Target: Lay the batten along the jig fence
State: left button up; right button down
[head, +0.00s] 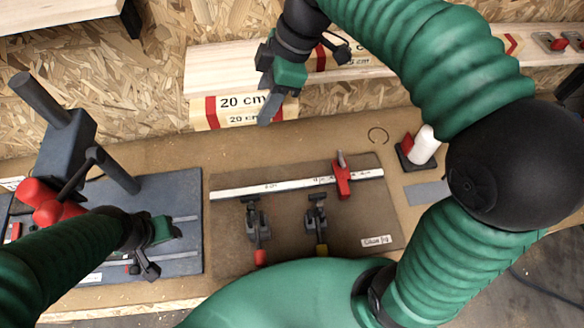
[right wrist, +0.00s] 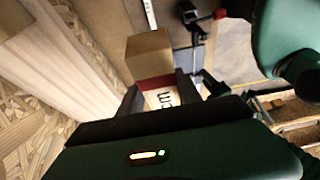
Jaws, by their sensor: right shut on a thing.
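The pale batten marked "20 cm" (head: 222,112), with a red band, is at the back in front of a long wooden ledge. My right gripper (head: 272,104) is shut on its right part; the right wrist view shows its wooden end (right wrist: 150,52) beyond the fingers (right wrist: 158,88). I cannot tell whether it touches the ledge. The brown jig board (head: 285,240) has a white marked fence strip (head: 265,188) across it, with a red stop (head: 342,180) towards its right. Nothing lies along the fence. My left gripper (head: 160,250) is over the grey plate at left, fingers apart, empty.
Two toggle clamps (head: 257,226) (head: 317,222) stand in front of the fence. A grey press-like stand (head: 66,145) rises from the grey plate (head: 185,195). A white bottle (head: 425,141) stands right of the jig. Another labelled batten (head: 320,60) lies on the ledge (head: 225,62).

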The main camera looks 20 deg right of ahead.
jog(key=s+d+f, duration=0.1)
jog(key=d+f, duration=0.2)
jog(key=f, duration=0.8)
jog(key=s+d+f+b, duration=0.1)
jog(key=s+d+f, duration=0.1)
jog(key=f, duration=1)
jog(key=s+d+f+b, duration=0.1)
jog(key=d+f, duration=0.4)
jog(key=f, duration=0.7)
jog(key=shift+s, duration=0.5)
jog(key=shift+d+f, duration=0.15)
jog(key=shift+f, duration=0.1)
jog(key=shift+b, duration=0.35)
